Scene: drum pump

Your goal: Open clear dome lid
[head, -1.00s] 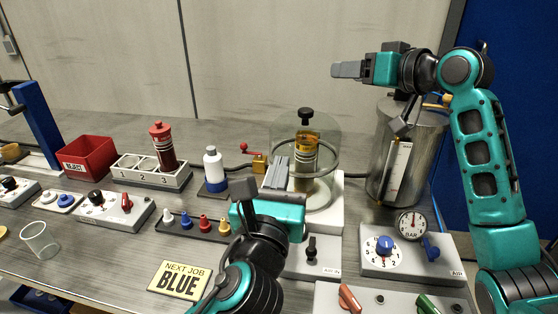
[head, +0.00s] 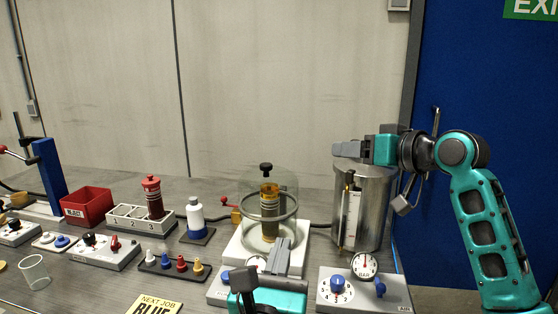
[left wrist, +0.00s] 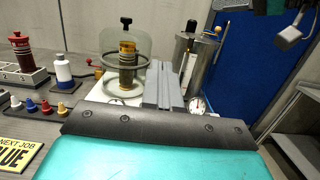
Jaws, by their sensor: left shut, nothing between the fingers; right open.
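The clear dome lid (head: 287,186) stands over a yellow and black cartridge (head: 269,222) on a white base, with a black knob (head: 266,167) on top and a ring around its lower part. The dome also shows in the left wrist view (left wrist: 143,47), apparently seated. My left gripper (head: 282,255) is shut and empty, low in front of the dome's base and apart from the knob. Its fingers show in the left wrist view (left wrist: 163,85), right of the dome. My right gripper (head: 345,149) is open and empty, raised at the upper right before the metal drum.
The metal drum (head: 372,205) stands right of the dome. A gauge (head: 364,265) and a panel with a blue knob (head: 337,285) are in front of it. Left are a white bottle (head: 195,215), coloured pegs (head: 182,264), a numbered rack (head: 128,218) and a red bin (head: 87,205).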

